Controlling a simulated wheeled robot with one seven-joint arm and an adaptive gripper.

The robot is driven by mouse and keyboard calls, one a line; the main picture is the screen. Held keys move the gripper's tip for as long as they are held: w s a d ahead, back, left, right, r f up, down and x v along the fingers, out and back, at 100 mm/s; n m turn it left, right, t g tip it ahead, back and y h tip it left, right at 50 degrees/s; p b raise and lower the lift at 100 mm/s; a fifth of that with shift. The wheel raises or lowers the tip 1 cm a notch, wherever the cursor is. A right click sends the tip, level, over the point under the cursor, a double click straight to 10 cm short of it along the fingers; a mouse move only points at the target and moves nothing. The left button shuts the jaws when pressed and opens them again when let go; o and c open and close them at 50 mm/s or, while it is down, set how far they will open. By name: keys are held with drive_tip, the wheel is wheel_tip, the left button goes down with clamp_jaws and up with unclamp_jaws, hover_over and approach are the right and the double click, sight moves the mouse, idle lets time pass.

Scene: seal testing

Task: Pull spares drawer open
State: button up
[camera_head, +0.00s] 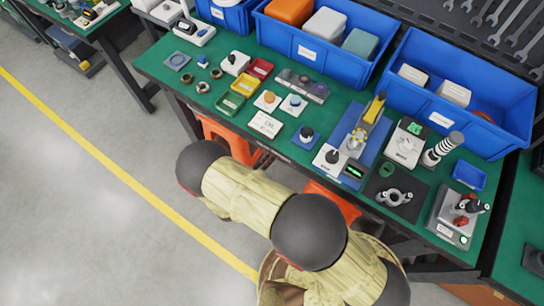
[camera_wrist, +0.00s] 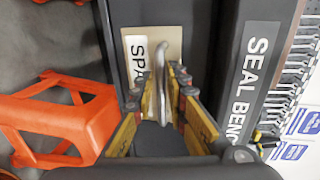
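In the wrist view, the spares drawer front is dark, with a beige plate and a white label (camera_wrist: 135,58) whose visible letters read "SPA". The rest of the word is hidden behind my finger. A grey metal loop handle (camera_wrist: 160,78) stands out from the drawer front. My gripper (camera_wrist: 160,98) has its yellow and black fingers drawn in on both sides of this handle, close against it. In the head view, my arm covers the bench front, so the drawer and my gripper are hidden there. How far the drawer stands out cannot be told.
The "SEAL BENCH" strip (camera_wrist: 250,75) runs beside the drawer. An orange stool (camera_wrist: 60,120) stands close by in the wrist view. The green bench top (camera_head: 210,120) holds several small parts, instruments and blue bins (camera_head: 460,90). Open floor lies left, with a yellow line (camera_head: 100,165).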

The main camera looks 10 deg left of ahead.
drive_tip(key=shift+w+d+f, duration=0.1)
drive_tip(key=shift+w+d, duration=0.05)
drive_tip(key=shift+w, duration=0.25)
drive_tip(key=shift+c, duration=0.2)
clamp_jaws()
drive_tip(key=shift+s, duration=0.15)
idle(0.4)
